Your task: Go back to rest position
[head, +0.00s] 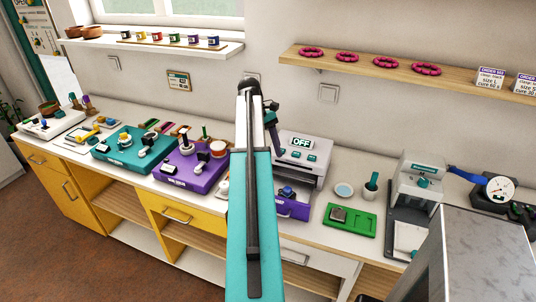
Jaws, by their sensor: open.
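My arm rises from the bottom middle of the head view, with a long teal link that narrows to a pale section and a dark joint at the top. My gripper (273,118) shows as a small dark shape just right of this link, in front of the wall and above the counter. It is open, and I see nothing held in it. Its fingers are small and hard to make out. The teal link hides part of the counter and wall behind it.
Left are a purple board (180,180) and a teal board (113,152). Right are a green tray (365,225) and a press (418,180). A wooden shelf (385,65) carries pink rings.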

